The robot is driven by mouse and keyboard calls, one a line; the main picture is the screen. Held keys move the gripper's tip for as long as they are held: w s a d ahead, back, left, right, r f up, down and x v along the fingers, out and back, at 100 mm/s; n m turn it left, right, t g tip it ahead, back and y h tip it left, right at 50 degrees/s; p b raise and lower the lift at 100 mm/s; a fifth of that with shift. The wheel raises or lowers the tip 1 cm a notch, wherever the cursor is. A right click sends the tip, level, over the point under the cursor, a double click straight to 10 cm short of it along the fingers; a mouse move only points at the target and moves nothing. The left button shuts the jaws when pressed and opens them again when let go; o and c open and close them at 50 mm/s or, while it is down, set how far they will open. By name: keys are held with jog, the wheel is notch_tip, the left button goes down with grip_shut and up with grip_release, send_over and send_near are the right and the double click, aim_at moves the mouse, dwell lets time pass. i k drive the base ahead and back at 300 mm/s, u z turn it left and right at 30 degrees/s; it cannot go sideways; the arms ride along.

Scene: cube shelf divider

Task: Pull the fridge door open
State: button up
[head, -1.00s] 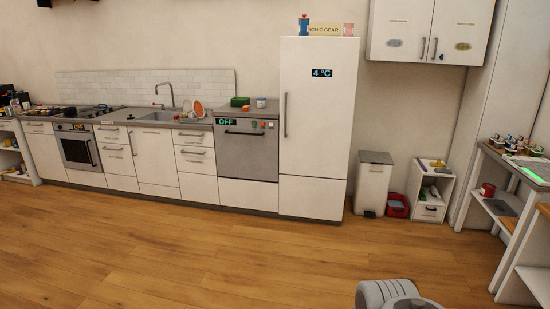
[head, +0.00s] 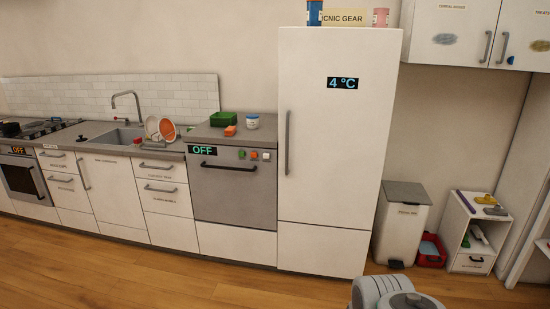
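The fridge (head: 335,190) is a tall white unit in the middle right of the head view, with a display reading 4 °C. Its upper door (head: 340,130) is shut. A long grey vertical handle (head: 288,143) runs along the left edge of that door. A lower white panel sits beneath it. Part of my own arm shows at the bottom right, in front of the fridge and well apart from it. My gripper is not in view.
A dishwasher (head: 235,190) and counter adjoin the fridge on the left. A white pedal bin (head: 402,225), a red box (head: 431,251) and a small white shelf unit (head: 474,235) stand to its right. The wooden floor (head: 190,285) in front is clear.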

aim_at(337, 86)
jog(key=i, duration=2.1)
jog(key=u, duration=1.8)
